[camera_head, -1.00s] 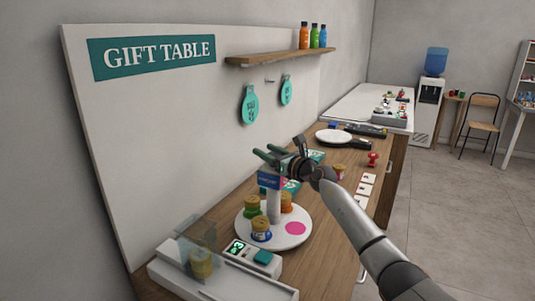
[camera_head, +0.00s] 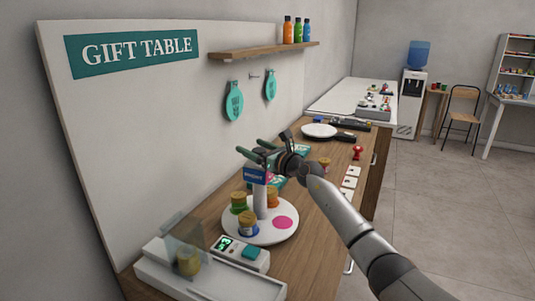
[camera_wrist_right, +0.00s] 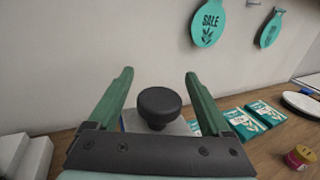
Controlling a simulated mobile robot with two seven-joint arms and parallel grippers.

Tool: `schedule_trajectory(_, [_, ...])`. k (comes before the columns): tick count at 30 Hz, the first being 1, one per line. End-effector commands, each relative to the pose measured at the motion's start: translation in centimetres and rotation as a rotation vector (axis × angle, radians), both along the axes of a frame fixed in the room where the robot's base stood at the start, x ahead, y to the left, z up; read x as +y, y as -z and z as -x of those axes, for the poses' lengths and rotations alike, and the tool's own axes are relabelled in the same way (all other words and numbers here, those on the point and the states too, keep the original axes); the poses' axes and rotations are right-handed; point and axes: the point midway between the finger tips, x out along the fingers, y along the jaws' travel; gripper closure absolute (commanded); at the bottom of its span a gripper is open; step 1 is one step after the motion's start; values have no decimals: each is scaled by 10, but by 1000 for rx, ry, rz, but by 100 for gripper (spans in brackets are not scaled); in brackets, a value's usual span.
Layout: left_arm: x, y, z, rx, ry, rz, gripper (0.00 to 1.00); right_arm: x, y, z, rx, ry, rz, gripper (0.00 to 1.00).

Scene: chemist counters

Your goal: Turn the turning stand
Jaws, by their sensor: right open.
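The turning stand is a white round plate (camera_head: 240,234) with a white post (camera_head: 260,205), a blue sign (camera_head: 255,174) and a pink spot (camera_head: 282,222). A green jar (camera_head: 239,203), a blue jar (camera_head: 248,224) and an orange jar (camera_head: 272,198) stand on it. My right gripper (camera_head: 250,151) is open above the post. In the right wrist view, a black round knob (camera_wrist_right: 159,102) appears between the open green fingers (camera_wrist_right: 158,76), with gaps on both sides. Whether the fingers are level with the knob is unclear. My left gripper is out of view.
A scale (camera_head: 240,251) and a tray with a clear panel and jar (camera_head: 188,262) sit in front of the stand. Teal boxes (camera_wrist_right: 255,118) lie behind it. The wall board (camera_head: 150,130) rises on the left. White cards (camera_head: 347,183) lie along the right edge.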

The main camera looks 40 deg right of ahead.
Motion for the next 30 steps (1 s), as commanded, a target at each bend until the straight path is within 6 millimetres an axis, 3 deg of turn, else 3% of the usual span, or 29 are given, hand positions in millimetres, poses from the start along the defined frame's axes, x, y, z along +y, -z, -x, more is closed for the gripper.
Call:
schedule_trajectory(18, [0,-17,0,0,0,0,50,-12,1,89,4,-1,3,17])
schedule_trajectory(30, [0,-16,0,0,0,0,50,-16,0,117,1,-1,1,17])
